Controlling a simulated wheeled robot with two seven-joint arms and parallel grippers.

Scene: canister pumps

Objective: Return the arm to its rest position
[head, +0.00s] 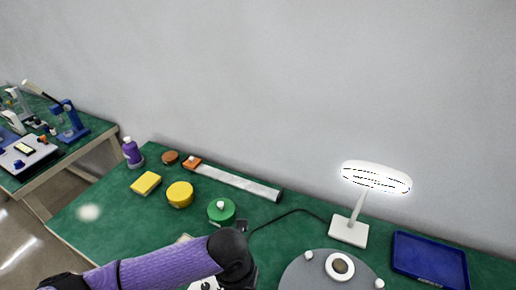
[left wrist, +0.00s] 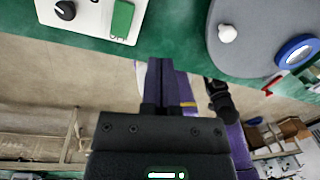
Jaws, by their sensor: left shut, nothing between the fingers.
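My left arm (head: 165,264) comes in from the lower left of the head view, purple with a black joint. Its gripper is hidden or out of frame there. In the left wrist view my left gripper (left wrist: 160,64) is shut and empty. Its fingers point toward the table's front edge and show against the floor, apart from anything on the table. My right gripper cannot be made out in either view.
A white device with a black knob (left wrist: 65,10) and a grey disc (left wrist: 258,60) lie beyond the fingers. The green table also holds a yellow canister (head: 180,194), a green canister (head: 221,211), a lamp (head: 349,230) and a blue tray (head: 430,258).

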